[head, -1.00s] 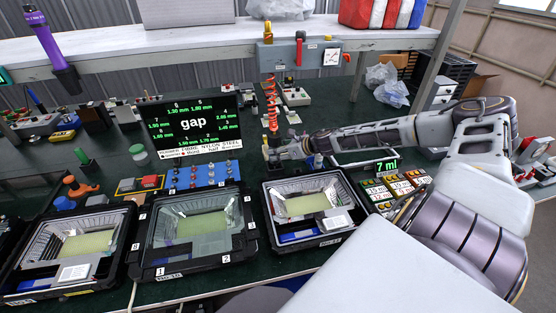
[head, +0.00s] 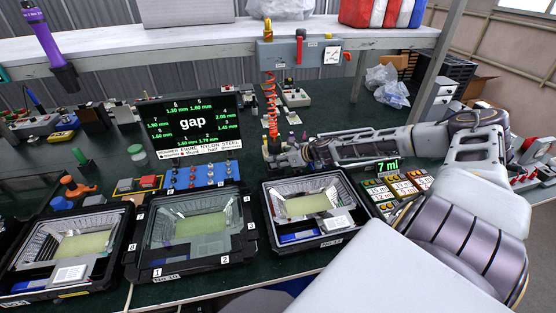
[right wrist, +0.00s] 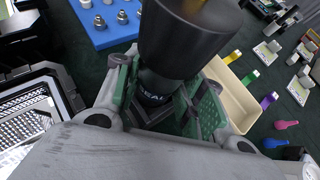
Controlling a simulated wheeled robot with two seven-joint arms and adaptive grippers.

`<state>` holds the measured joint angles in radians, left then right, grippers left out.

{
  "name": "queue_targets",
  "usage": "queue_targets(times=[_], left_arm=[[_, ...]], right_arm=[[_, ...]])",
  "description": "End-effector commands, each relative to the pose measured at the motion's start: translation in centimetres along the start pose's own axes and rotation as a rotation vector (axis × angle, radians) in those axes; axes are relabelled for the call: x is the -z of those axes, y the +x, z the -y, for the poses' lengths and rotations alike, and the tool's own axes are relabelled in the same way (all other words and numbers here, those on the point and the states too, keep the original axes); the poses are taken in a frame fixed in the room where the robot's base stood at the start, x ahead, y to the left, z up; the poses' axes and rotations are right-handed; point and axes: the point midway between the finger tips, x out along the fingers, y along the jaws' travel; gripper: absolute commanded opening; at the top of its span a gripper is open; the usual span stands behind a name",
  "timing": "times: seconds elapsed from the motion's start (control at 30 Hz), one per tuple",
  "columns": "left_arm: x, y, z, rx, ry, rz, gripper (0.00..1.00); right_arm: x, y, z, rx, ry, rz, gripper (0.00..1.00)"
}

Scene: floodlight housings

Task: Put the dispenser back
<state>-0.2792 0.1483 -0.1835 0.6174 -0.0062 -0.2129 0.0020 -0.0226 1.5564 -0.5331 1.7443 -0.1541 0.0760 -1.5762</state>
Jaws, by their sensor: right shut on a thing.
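The dispenser (right wrist: 185,40) is a dark, black-bodied cylinder with a gold-coloured part at its top edge and white lettering low down, partly hidden. My right gripper (right wrist: 160,98) is shut on it, with green pads on either side. In the head view my right gripper (head: 276,152) is beyond the right-hand housing, at the lower end of the orange coiled hose (head: 271,105); the dispenser is mostly hidden there. The hose hangs from a grey panel (head: 300,52) under the shelf. My left gripper is not in view.
Three floodlight housings in black trays (head: 72,283) line the bench front. A blue fastener block (head: 205,173) stands left of my right gripper. A "gap" screen (head: 192,124) is behind it. A cream bin (right wrist: 232,97) and small coloured bottles (right wrist: 269,101) lie close by on the right.

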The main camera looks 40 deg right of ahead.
Motion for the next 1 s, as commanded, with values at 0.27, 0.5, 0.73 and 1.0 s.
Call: queue_targets(times=[0.27,0.5,0.73,1.0], left_arm=[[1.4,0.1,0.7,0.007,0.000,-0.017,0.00],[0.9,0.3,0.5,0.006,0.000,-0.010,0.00],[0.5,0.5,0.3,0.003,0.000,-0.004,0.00],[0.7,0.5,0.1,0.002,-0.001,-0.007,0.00]], right_arm=[[0.0,0.1,0.0,0.000,0.000,0.002,0.11],[0.4,0.3,0.1,0.001,0.001,0.002,0.11],[0.8,0.5,0.1,0.001,-0.001,0.001,0.11],[1.1,0.6,0.0,0.001,0.001,-0.002,0.61]])
